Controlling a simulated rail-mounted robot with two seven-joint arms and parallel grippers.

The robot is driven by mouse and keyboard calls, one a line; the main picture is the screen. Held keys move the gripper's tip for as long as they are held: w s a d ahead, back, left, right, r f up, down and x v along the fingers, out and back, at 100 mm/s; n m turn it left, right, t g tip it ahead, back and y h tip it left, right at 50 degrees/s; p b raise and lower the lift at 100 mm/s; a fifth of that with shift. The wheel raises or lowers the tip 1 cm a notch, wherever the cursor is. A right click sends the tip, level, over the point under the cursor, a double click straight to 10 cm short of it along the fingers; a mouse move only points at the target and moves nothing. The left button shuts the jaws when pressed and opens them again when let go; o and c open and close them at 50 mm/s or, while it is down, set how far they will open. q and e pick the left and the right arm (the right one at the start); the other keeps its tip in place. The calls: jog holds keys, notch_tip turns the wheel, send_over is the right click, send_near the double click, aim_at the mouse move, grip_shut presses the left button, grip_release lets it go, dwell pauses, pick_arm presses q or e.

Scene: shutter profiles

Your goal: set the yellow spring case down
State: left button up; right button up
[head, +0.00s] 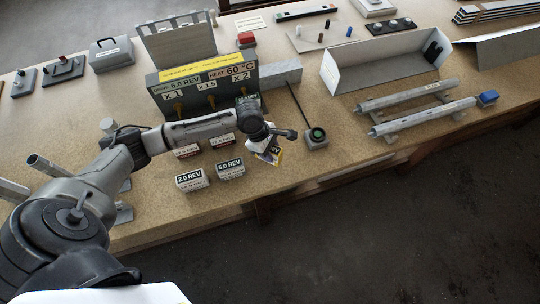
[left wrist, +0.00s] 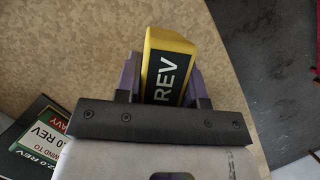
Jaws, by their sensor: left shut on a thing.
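The yellow spring case (left wrist: 171,43) has a black label reading "REV" and sits between the purple fingers of my left gripper (left wrist: 164,80), which is shut on it. In the head view the yellow case (head: 278,156) shows as a small yellow and dark patch under my left gripper (head: 266,146), near the bench's front edge. The gripper hides much of it there. I cannot tell whether its underside touches the bench top. My right gripper is not in view.
Cases marked 2.0 REV (head: 192,181) and 5.0 REV (head: 230,169) stand left of the gripper. Bare bench (head: 268,185) lies in front.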

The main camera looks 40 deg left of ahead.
pick_arm(q)
jog(key=shift+f+b, duration=0.3)
jog(key=shift+f, duration=1.6)
jog(key=o, duration=1.1)
jog(key=shift+f, duration=0.1)
jog(key=shift+c, duration=0.2)
